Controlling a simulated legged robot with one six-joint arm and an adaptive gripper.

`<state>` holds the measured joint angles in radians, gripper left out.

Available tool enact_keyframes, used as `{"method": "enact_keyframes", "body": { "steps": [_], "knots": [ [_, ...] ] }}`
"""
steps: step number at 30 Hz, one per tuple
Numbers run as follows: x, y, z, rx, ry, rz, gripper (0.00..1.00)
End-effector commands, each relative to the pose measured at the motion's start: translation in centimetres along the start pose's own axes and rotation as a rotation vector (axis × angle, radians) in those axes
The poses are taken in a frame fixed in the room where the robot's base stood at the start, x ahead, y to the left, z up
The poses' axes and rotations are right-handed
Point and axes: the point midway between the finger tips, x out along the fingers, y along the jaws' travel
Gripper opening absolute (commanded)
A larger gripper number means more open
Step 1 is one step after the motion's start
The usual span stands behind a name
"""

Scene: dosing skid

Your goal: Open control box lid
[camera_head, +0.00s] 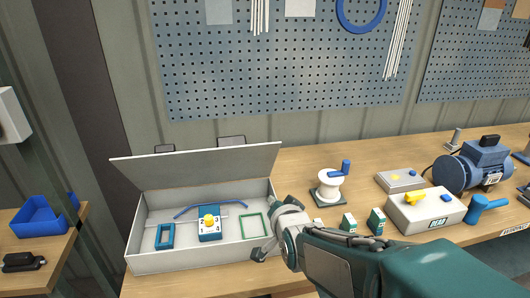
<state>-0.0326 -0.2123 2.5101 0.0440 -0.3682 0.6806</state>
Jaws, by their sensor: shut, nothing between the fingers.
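The control box (155,262) is a long, pale open-topped box at the front left of the bench. Its lid (200,167) stands raised along the back edge, leaning backward. Inside are a blue rectangular frame (164,237), a blue-and-white block with a yellow knob (209,222), a green square frame (255,227) and a thin blue curved strip (195,208). My gripper (262,252) is shut and empty at the box's right front corner. My arm comes in from the lower right and hides part of the box's right end. I cannot tell whether the gripper touches the box.
A perforated panel (285,65) hangs behind. A blue bin (42,218) sits on the left shelf.

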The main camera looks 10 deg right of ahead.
Motion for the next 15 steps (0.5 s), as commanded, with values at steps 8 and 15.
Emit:
{"method": "enact_keyframes", "body": {
  "steps": [8,15],
  "knots": [
    [4.0,-0.4,-0.3,0.280,0.202,-0.207,0.00],
    [4.9,-0.2,0.0,0.505,0.339,-0.434,0.00]
  ]
}}
